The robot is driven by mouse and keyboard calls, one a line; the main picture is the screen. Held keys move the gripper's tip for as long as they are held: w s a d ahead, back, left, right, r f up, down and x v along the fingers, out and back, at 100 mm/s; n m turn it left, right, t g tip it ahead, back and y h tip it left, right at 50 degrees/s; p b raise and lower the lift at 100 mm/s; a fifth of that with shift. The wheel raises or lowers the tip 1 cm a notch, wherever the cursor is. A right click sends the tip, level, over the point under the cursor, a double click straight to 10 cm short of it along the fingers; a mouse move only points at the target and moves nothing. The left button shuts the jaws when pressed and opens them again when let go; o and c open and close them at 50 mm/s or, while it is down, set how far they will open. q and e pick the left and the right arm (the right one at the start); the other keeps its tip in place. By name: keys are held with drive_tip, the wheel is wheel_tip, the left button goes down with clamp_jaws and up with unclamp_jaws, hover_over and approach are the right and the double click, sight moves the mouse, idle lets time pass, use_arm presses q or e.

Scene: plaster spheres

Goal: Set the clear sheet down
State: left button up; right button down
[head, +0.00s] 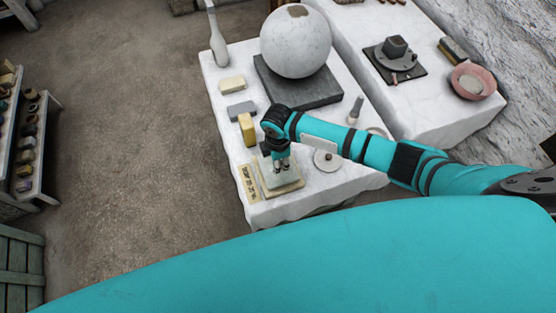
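My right arm comes in from the right, and its gripper (282,168) points down over the near left part of the white-covered table. A pale greyish square, which looks like the clear sheet (267,181), shows right under the fingertips. It lies over or just above a tan board (291,188). I cannot tell whether the sheet touches the board or whether the fingers grip it, because the fingers are small and partly cover it. My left gripper is not in view.
Close by are a lettered tan strip (249,184), a yellow block (247,129), a grey block (241,110) and a round white disc (327,160). A large plaster sphere (296,45) sits on a dark slab (300,93) behind. A second table with a pink bowl (473,82) stands right.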

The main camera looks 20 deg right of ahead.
drive_tip(key=shift+p, duration=0.3)
drive_tip(key=shift+f+b, duration=0.45)
drive_tip(key=shift+f, duration=0.3)
idle(0.8)
drive_tip(key=c, duration=1.1)
unclamp_jaws()
drive_tip(key=shift+o, duration=0.2)
drive_tip(key=shift+r, duration=0.1)
drive_tip(key=shift+r+p, duration=2)
drive_tip(key=shift+p, duration=0.35)
